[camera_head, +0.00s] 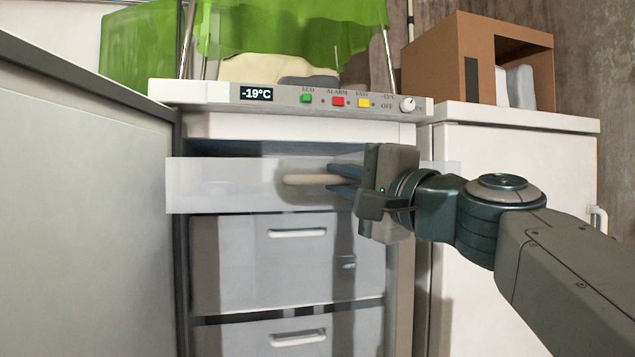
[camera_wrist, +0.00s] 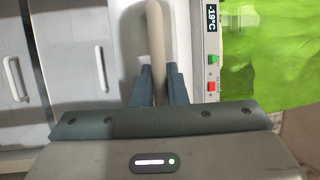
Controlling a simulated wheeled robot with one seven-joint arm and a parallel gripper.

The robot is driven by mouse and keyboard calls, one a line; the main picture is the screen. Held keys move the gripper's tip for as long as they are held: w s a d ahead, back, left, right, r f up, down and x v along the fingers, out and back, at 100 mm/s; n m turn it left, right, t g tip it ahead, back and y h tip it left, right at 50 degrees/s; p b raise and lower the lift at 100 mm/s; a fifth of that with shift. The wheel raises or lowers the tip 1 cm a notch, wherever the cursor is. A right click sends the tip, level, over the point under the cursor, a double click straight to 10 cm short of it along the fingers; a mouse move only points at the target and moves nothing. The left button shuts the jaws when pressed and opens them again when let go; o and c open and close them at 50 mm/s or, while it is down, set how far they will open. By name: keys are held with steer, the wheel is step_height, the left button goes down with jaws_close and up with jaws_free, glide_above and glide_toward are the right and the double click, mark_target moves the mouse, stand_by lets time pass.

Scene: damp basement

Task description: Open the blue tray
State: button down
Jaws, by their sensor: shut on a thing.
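The top compartment of a freezer has a pale, see-through front (camera_head: 230,190) with a beige bar handle (camera_head: 303,180). It looks whitish; I see no clearly blue tray. The front stands forward of the drawers below, and a dark gap shows above it. My gripper (camera_head: 340,181) comes from the right and is shut on the handle. In the wrist view, the two fingers of my gripper (camera_wrist: 158,75) lie on either side of the handle (camera_wrist: 155,25). The inside of the compartment is mostly hidden.
Two lower drawers (camera_head: 255,265) with white handles are shut. The control panel (camera_head: 220,93) above reads -19°C. A white door (camera_head: 80,190) stands close on the left. A white cabinet (camera_head: 520,160) with an open cardboard box (camera_head: 455,60) is on the right. Green cloth (camera_head: 250,35) hangs above.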

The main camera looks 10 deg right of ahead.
steer(key=c, duration=1.7)
jaws_free()
steer(key=shift+c, duration=0.2)
